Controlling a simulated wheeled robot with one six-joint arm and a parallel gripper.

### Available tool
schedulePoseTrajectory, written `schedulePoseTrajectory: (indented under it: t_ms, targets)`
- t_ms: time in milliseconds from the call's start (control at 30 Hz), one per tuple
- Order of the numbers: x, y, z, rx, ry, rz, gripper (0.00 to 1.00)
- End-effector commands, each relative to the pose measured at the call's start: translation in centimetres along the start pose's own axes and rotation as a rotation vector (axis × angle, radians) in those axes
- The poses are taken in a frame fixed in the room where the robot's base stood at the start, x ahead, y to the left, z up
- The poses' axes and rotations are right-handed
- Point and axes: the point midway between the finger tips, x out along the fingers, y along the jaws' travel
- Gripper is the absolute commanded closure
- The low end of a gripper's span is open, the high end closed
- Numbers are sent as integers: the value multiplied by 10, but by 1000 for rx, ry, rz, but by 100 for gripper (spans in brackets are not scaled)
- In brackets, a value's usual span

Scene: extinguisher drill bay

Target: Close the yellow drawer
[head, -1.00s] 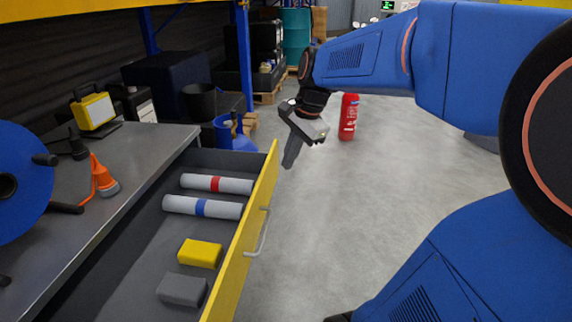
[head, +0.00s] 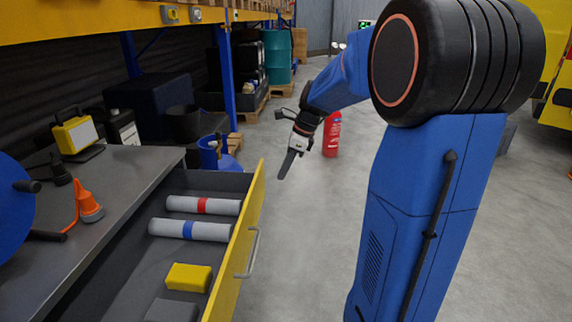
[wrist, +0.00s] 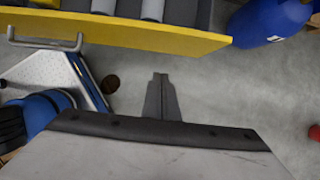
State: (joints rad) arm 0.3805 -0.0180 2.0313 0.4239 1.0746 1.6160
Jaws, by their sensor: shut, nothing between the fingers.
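The yellow drawer (head: 236,262) stands pulled out from the grey workbench, with a grey bar handle (head: 250,255) on its front. Inside lie two grey rolls, one with a red band (head: 203,205) and one with a blue band (head: 189,229), plus a yellow block (head: 189,277) and a dark grey block (head: 172,310). My gripper (head: 284,172) is shut and empty, pointing down past the drawer's far end, just right of it and apart from it. In the wrist view the drawer front (wrist: 120,33) and its handle (wrist: 47,43) lie across the top, beyond my shut fingers (wrist: 160,78).
A red extinguisher (head: 332,134) stands on the floor behind my gripper. A blue container (head: 212,152) is beyond the drawer's far end. The bench top (head: 120,200) holds a yellow lamp (head: 76,136) and an orange cone-shaped item (head: 88,203).

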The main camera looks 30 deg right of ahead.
Motion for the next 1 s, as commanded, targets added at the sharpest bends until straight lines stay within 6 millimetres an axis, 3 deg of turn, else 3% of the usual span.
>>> schedulePoseTrajectory:
  t_ms: [300, 600, 1000]
  targets:
    - [54, 1, 3, -3, 1, 1, 100]
    - [64, 0, 33, -4, 1, 0, 100]
    - [65, 0, 37, -2, 1, -1, 100]
